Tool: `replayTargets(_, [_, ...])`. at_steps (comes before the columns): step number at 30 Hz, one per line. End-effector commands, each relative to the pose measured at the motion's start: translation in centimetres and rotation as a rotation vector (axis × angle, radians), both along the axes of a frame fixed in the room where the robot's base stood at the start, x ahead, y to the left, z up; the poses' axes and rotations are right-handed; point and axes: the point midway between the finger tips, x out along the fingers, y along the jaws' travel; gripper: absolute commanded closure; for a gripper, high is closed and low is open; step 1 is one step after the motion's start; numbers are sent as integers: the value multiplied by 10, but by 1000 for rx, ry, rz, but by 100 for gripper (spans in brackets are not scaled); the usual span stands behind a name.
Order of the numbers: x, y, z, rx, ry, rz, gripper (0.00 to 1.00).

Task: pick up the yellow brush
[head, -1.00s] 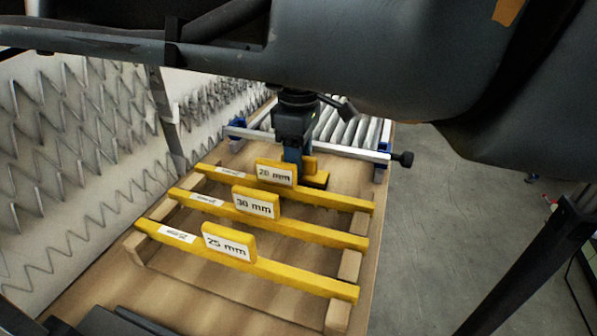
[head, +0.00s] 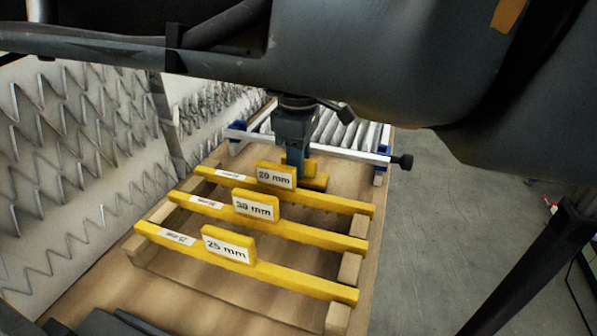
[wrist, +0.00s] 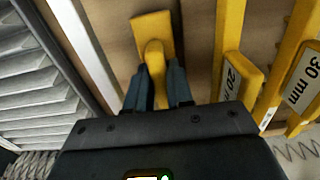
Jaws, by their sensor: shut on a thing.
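The yellow brush (wrist: 152,32) has a flat rectangular block and a rounded upright grip. In the wrist view, the grip stands between the two blue fingers of my gripper (wrist: 158,82), which are shut on it. In the head view, my gripper (head: 296,163) reaches down just behind the bar marked 20 mm. The brush (head: 318,183) shows there only in part, behind that bar's label plate. I cannot tell whether the brush touches the board.
Three yellow bars with label plates, 20 mm (head: 345,205), 30 mm (head: 330,234) and 25 mm (head: 310,281), lie across wooden strips. A metal-framed pleated filter (head: 345,150) is behind the gripper. Wire zigzags line the left wall.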

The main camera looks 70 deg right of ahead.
Motion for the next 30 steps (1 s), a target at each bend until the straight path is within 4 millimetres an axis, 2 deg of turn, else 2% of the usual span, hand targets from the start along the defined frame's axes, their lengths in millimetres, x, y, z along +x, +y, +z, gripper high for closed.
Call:
replayTargets(8, [1,0,10,-1,-3,1,100])
replayTargets(14, [1,0,43,-2,-5,1,100])
replayTargets(15, [-10,-5,46,-2,-2,-7,100])
replayTargets(21, [-49,-21,70,-1,-3,-7,100])
replayTargets(30, [-91,-39,98,-1,-2,-4,100])
